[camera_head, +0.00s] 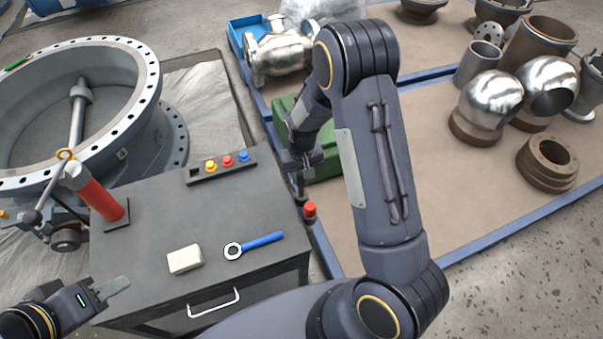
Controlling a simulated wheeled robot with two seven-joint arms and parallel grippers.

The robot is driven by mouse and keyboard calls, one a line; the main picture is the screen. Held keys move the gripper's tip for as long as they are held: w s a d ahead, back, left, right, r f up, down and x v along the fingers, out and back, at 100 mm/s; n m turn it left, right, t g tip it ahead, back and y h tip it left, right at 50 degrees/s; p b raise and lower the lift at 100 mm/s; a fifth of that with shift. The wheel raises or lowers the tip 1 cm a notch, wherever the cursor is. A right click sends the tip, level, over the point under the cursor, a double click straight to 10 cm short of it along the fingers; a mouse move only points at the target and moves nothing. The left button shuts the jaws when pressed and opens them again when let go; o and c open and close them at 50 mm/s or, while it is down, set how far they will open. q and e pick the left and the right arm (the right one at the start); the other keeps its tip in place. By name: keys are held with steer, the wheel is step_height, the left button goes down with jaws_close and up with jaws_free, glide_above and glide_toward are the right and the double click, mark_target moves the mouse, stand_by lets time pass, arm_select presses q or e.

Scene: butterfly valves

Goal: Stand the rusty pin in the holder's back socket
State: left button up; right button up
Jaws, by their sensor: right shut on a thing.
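The cabinet top (150,235) holds a red cylinder (103,202), a white block (185,259), a blue-handled ring tool (254,245) and a dark strip with coloured knobs (221,167). A green box (320,160) stands close behind my right gripper. A large valve (75,100) is at left.

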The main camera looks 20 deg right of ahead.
mark_target(301, 186)
steer(key=shift+f+b, duration=2.4)
steer(key=shift+f, duration=0.5)
steer(key=shift+f, duration=0.15)
steer(key=o, duration=1.5)
steer(key=shift+o, duration=0.2)
steer(key=shift+r+p, duration=2.25)
steer(key=shift+r, duration=1.25)
